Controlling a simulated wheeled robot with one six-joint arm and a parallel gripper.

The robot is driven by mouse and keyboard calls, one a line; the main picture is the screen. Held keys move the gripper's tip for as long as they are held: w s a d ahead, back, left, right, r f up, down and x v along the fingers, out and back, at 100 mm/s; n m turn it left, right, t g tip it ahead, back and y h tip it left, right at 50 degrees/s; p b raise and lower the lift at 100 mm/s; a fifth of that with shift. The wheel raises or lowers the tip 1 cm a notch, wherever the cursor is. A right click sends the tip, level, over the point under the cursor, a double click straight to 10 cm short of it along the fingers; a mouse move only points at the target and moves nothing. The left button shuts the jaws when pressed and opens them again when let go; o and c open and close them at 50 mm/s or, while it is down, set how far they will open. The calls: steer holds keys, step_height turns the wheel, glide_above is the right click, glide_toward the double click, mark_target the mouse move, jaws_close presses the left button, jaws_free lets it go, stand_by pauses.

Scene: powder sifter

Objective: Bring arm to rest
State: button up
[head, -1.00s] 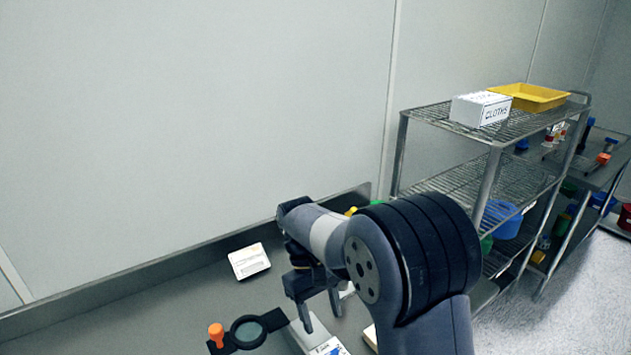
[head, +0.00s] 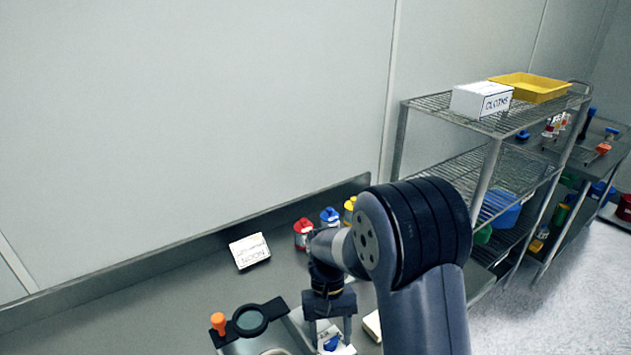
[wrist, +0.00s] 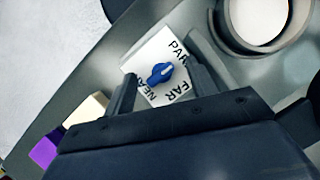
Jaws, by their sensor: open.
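In the wrist view the selector panel (wrist: 152,50) lies beyond the open fingers (wrist: 160,88). It bears the words "PARK", "FAR" and "NEAR", the first partly cut off by a finger. Its blue knob (wrist: 160,73) shows between the fingertips. I cannot tell whether the fingers touch the panel.
Red (head: 303,232), blue (head: 330,216) and yellow (head: 349,205) lidded jars stand by the wall. A wire shelf (head: 490,125) is at right.

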steer(key=m+y, duration=0.1)
steer(key=m, duration=0.2)
steer(key=shift+d+m, duration=0.15)
steer(key=shift+m, duration=0.25)
steer(key=m+y, duration=0.1)
steer(key=m, duration=0.2)
steer(key=shift+d+m+y, duration=0.1)
steer(key=shift+m+y, duration=0.3)
steer(key=m+t+y, duration=0.1)
steer(key=m, duration=0.2)
steer(key=m+t, duration=0.1)
steer(key=m, duration=0.2)
steer(key=shift+s+d+y+b, duration=0.1)
steer(key=shift+s+y+b, duration=0.1)
steer(key=shift+y+b, duration=0.2)
steer(key=shift+r+m, duration=0.1)
steer(key=shift+m, duration=0.3)
steer(key=shift+w+d+r, duration=0.15)
steer(key=shift+d+r, duration=0.05)
steer(key=shift+r, duration=0.3)
steer(key=shift+r, duration=0.1)
